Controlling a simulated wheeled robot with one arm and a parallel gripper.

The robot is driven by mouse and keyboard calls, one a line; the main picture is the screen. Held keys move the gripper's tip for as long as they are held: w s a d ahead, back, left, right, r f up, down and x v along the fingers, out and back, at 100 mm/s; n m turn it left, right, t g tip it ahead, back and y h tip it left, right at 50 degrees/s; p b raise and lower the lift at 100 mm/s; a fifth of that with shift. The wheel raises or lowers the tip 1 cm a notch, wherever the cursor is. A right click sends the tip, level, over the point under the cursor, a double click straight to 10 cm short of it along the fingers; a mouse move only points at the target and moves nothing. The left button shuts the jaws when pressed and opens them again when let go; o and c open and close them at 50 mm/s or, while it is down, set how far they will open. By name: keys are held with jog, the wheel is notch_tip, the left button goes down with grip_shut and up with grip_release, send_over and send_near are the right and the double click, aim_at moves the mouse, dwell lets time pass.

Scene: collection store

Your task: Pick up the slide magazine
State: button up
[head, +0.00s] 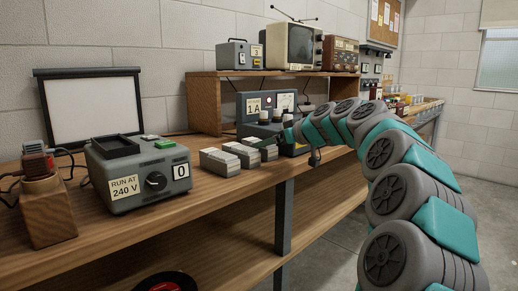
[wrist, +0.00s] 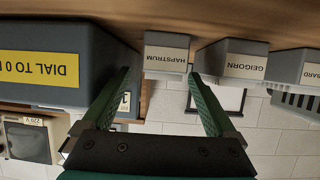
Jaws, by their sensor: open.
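Three small grey boxes with pale tops stand in a row on the bench, and they look like slide magazines. In the upside-down wrist view their labels read HAPSTRUM (wrist: 166,55), GEIGORN (wrist: 232,60) and one cut off, ending in BARD (wrist: 300,67). In the head view the left box (head: 220,162), middle box (head: 241,154) and right box (head: 263,150) sit close together. My gripper (wrist: 158,75) is open and empty, its green fingers on either side of the HAPSTRUM box's line. Whether they reach past its face I cannot tell.
A dark device marked 1A (head: 254,106) stands close to my gripper; its yellow label (wrist: 40,69) shows in the wrist view. A grey projector-like unit marked 240 V (head: 140,175) stands left. A wooden shelf (head: 205,100) carries old sets behind.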

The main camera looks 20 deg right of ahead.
jog(key=p+x, duration=0.1)
jog(key=x, duration=0.4)
jog(key=shift+a+f, duration=0.15)
jog(key=shift+c, duration=0.3)
grip_shut()
